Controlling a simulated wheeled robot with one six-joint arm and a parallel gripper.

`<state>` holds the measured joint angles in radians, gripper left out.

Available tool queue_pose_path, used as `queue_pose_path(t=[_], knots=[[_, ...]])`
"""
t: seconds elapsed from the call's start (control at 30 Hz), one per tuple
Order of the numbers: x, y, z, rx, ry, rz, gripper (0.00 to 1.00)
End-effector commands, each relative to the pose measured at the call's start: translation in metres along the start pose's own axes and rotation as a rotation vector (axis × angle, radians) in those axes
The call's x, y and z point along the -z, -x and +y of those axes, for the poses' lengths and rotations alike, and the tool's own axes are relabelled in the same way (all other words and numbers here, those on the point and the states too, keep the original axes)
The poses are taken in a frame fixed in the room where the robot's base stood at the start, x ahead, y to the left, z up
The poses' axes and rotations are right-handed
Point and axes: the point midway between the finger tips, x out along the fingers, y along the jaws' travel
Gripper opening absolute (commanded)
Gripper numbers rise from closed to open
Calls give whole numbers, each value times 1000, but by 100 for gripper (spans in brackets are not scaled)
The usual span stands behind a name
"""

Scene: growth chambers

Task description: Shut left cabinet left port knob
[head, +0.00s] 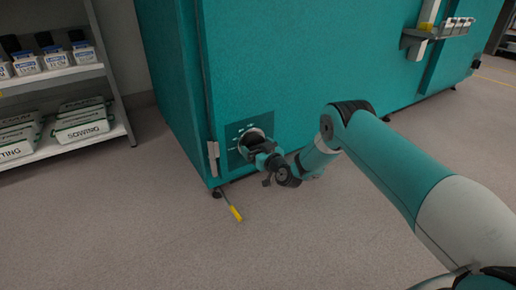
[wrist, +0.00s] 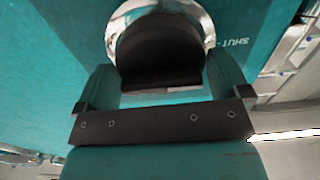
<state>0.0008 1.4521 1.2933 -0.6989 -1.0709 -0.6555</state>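The port knob (wrist: 160,48) is black with a shiny silver ring around it. It sits on a teal panel with white markings, low on the cabinet's face near its left edge in the head view. My gripper (head: 262,149) is at this panel and covers much of the knob there. In the wrist view my gripper's (wrist: 163,80) two teal fingers lie on either side of the knob's black grip, seemingly touching both sides. The word SHUT (wrist: 236,42) shows on the panel right of the knob. The knob's pointer is hidden in both views.
The teal cabinet (head: 300,60) fills the middle. A grey latch (head: 213,158) is left of the panel, and a yellow-tipped piece (head: 236,213) is near the floor below. A shelf (head: 70,78) with bottles and labelled packs stands left. The floor in front is clear.

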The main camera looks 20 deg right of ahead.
Motion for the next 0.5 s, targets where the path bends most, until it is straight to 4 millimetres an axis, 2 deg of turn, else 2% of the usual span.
queue_pose_path(t=[0.3, 0.5], knots=[[0, 2, 0, 1, -3, -1, 100], [1, 24, 0, 1, -7, -5, 100]])
